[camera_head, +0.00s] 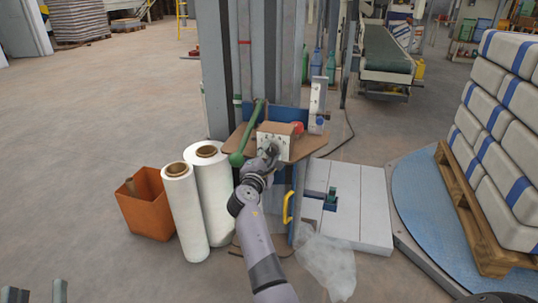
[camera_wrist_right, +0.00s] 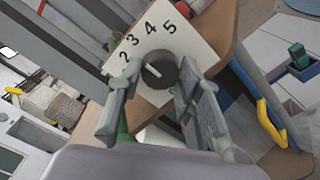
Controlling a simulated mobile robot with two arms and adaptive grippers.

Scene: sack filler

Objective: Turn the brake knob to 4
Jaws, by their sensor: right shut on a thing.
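The brake knob (camera_wrist_right: 162,72) is a round dark knob on a white dial plate (camera_wrist_right: 203,42) with the numbers 2, 3, 4 and 5 visible. Its white pointer line points up and left in the right wrist view, toward the 2 and 3 side; the exact number is hard to tell. My right gripper (camera_wrist_right: 158,88) is shut on the knob, one finger on each side. In the head view the right gripper (camera_head: 270,150) largely hides the knob in front of the plate (camera_head: 284,133). My left gripper (camera_head: 36,293) shows only its fingertips at the bottom left, apart and empty.
A red button (camera_head: 297,127) and a green lever (camera_head: 246,135) flank the dial. A yellow handle (camera_head: 288,207) sits below. White film rolls (camera_head: 185,215) and an orange bin (camera_head: 143,205) stand left. A pallet of sacks (camera_head: 500,130) stands right. Floor at far left is clear.

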